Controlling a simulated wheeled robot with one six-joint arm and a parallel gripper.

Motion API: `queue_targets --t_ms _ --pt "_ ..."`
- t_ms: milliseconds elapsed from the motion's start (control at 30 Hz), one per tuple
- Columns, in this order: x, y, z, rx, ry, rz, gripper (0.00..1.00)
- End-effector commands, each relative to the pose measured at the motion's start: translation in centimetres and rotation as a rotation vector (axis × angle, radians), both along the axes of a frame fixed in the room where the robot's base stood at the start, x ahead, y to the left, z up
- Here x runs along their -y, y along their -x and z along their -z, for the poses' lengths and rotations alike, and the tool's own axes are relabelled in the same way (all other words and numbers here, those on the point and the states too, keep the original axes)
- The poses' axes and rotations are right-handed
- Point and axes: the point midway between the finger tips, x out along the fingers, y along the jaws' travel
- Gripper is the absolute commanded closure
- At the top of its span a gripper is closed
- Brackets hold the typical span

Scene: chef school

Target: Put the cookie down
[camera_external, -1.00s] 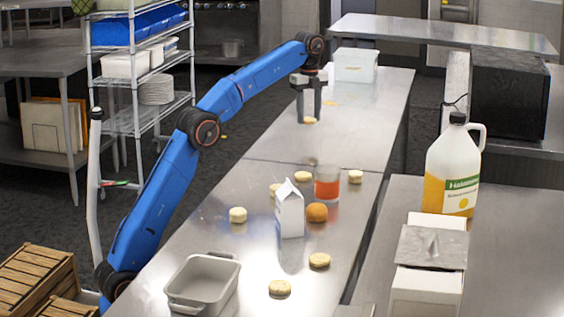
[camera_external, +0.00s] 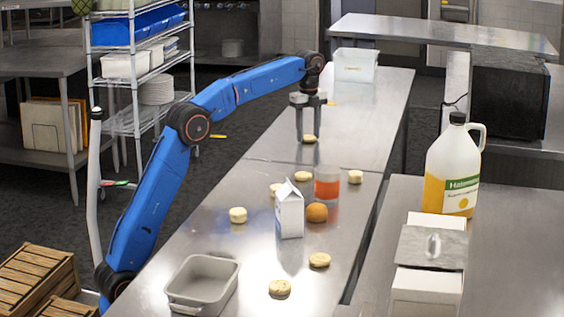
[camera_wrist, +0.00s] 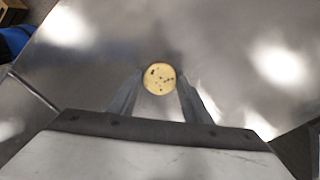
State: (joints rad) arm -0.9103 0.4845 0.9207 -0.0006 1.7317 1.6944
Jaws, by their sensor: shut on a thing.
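A round pale-yellow cookie with dark specks (camera_wrist: 160,78) is between the fingertips of my gripper (camera_wrist: 158,88) in the wrist view. In the external view the cookie (camera_external: 310,138) shows at the lower ends of the fingers of my gripper (camera_external: 309,137), which points down over the far part of the steel table (camera_external: 355,115). The gripper is shut on the cookie. The cookie is at or just above the table surface; I cannot tell whether it touches.
A pale bin (camera_external: 356,65) stands at the far end. The table around my gripper is clear.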

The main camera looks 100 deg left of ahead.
Motion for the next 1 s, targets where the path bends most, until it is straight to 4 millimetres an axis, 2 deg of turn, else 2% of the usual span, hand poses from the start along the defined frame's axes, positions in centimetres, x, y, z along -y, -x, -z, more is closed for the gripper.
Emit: queue_targets --t_ms 100,133,200,500,633,1000 --pt "0.0 0.0 0.3 -0.001 0.001 0.000 0.77" --pt "0.0 0.0 0.3 0.000 0.000 0.000 0.53" --pt "0.0 0.0 0.3 0.000 0.000 0.000 0.37" --pt "0.0 0.0 0.2 0.000 0.000 0.000 0.37" --pt "0.0 0.0 -0.5 0.000 0.000 0.000 0.37" --pt "-0.1 -0.1 -5.3 0.001 -0.001 0.000 0.37"
